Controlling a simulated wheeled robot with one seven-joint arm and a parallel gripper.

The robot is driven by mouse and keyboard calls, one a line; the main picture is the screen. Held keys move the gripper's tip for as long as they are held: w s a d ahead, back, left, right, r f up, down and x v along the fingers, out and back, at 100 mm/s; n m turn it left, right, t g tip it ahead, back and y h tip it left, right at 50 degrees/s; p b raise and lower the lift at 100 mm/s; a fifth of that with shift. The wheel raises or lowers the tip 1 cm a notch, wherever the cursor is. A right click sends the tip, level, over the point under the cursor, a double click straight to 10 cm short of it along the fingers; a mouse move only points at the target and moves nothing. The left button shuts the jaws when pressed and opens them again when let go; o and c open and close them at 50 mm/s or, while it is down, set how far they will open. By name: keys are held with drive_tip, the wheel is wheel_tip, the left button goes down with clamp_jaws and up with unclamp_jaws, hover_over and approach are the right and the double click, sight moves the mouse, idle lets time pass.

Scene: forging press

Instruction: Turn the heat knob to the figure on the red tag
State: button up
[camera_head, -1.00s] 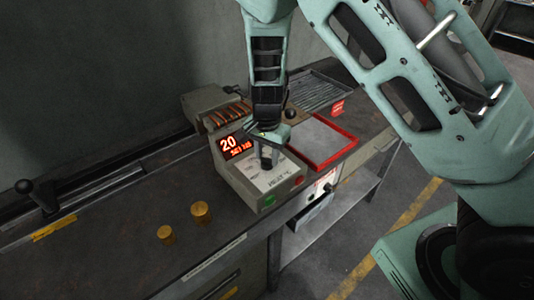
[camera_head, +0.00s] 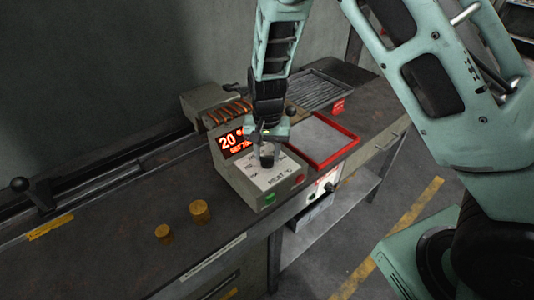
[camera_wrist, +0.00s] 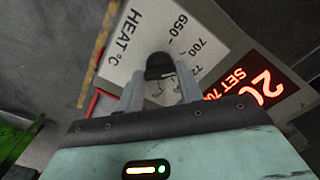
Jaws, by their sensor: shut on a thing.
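The heat knob (camera_wrist: 160,64) is dark and stands on the pale dial face of the heater control box (camera_head: 240,178). My gripper (camera_wrist: 160,82) is shut on the knob, one finger on each side, pointing down at the box. In the wrist view the dial (camera_wrist: 135,45) reads "HEAT °C" with 650, 700 and a partly hidden figure starting 72. The knob's pointer cannot be made out. The red display (camera_wrist: 250,88) shows 20 and a "SET" line starting 70, partly cut off. A small red tag (camera_head: 337,106) lies behind the red-rimmed tray; its figure is too small to read.
The red-rimmed tray (camera_head: 352,143) lies right of the box. A coil heater (camera_head: 228,112) and a slatted rack (camera_head: 318,90) stand behind. A black-knobbed lever (camera_head: 32,192) is far left.

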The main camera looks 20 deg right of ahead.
sight(267, 156)
drive_tip(key=shift+n, duration=1.1)
drive_tip(key=shift+b, duration=0.3)
drive_tip(key=o, duration=1)
wheel_tip(267, 156, up, 18)
drive_tip(key=b, duration=0.2)
drive_tip(key=shift+f+b, duration=0.25)
drive_tip(key=shift+b, duration=0.05)
drive_tip(key=s+a+f+n, duration=0.1)
drive_tip(key=s+a+n, duration=0.1)
drive_tip(key=s, duration=0.7)
drive_tip(key=s+a+f+n, duration=0.2)
drive_tip(key=s+n, duration=0.3)
drive_tip(key=s, duration=0.4)
drive_tip(key=s+a+f+n, duration=0.1)
drive_tip(key=s+a+n, duration=0.1)
drive_tip(key=s, duration=0.7)
drive_tip(key=shift+s+a+f+n+y, duration=0.25)
drive_tip(key=shift+s+n+y, duration=0.05)
drive_tip(key=shift+n, duration=0.5)
